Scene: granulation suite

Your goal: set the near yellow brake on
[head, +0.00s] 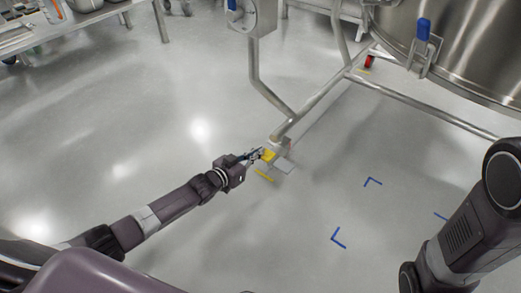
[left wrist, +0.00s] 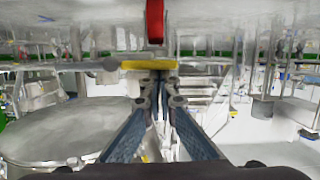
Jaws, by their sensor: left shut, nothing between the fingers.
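The near yellow brake (head: 269,155) is a small yellow pedal at the foot of the steel frame, low by the floor, in the middle of the head view. My left gripper (head: 258,154) is shut and empty, with its fingertips at the pedal's left side. In the left wrist view a yellow bar (left wrist: 148,65) lies just beyond the tips of the shut left gripper (left wrist: 160,76). I cannot tell whether the tips touch it. The fingers partly hide the pedal in the head view. My right gripper is out of view.
The steel frame (head: 318,104) runs from the brake up to a large steel vessel (head: 460,50). A red pedal (head: 370,62) shows at a farther foot. Blue corner marks (head: 339,238) lie on open floor to the right. A table (head: 75,35) stands back left.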

